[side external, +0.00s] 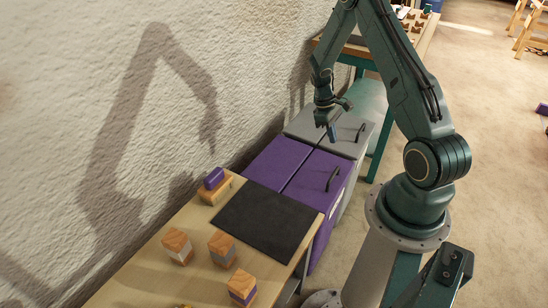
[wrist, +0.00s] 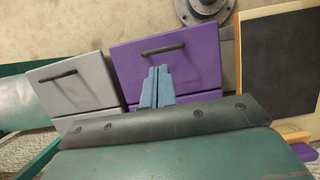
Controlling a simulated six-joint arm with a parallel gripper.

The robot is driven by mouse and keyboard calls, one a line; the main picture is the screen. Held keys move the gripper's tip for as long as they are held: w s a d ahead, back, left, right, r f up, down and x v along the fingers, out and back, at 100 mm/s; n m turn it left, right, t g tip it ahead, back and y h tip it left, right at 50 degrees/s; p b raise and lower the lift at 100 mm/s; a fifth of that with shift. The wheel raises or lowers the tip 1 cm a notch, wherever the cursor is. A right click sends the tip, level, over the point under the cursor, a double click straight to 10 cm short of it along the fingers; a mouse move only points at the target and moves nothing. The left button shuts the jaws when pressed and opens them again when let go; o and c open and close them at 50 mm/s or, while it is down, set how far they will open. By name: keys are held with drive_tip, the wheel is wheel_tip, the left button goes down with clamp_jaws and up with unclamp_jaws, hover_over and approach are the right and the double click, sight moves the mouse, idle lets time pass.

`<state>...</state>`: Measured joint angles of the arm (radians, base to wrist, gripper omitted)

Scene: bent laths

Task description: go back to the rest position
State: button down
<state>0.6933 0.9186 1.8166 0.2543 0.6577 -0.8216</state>
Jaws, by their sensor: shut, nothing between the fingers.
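My gripper (side external: 332,131) hangs in the air above the grey and purple cabinets in the side external view. In the wrist view its two blue-grey fingers (wrist: 156,88) are together, with nothing between them. Behind them the purple cabinet (wrist: 180,60) and the grey cabinet (wrist: 75,85) show, each with a dark handle. In the side external view the purple cabinet (side external: 280,160) stands against the end of the wooden table, and the grey cabinet (side external: 305,123) stands beyond it. Both appear closed.
The wooden table (side external: 150,255) holds a black mat (side external: 265,222), a purple block (side external: 214,178) on a wooden piece, and several wood blocks with coloured bands. A rough wall (side external: 60,120) runs along the left. A green-legged table (side external: 355,48) stands behind the cabinets.

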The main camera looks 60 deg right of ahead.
drive_tip(key=w+a+r+t+h, duration=0.1)
drive_tip(key=w+a+r, duration=0.1)
drive_tip(key=a+r, duration=0.45)
drive_tip(key=w+a+r+t, duration=0.1)
drive_tip(key=a+r+t, duration=0.15)
drive_tip(key=r, duration=0.65)
drive_tip(key=w+a+r+t+h, duration=0.1)
drive_tip(key=w+a+r, duration=0.1)
drive_tip(key=a+r, duration=0.45)
drive_tip(key=s+a+r+t+y, duration=0.1)
drive_tip(key=s+a+r+t, duration=0.4)
drive_tip(key=s+a+r, duration=0.7)
drive_tip(key=shift+s+a+r+y, duration=0.4)
drive_tip(key=shift+s+a, duration=1)
drive_tip(key=shift+s, duration=0.1)
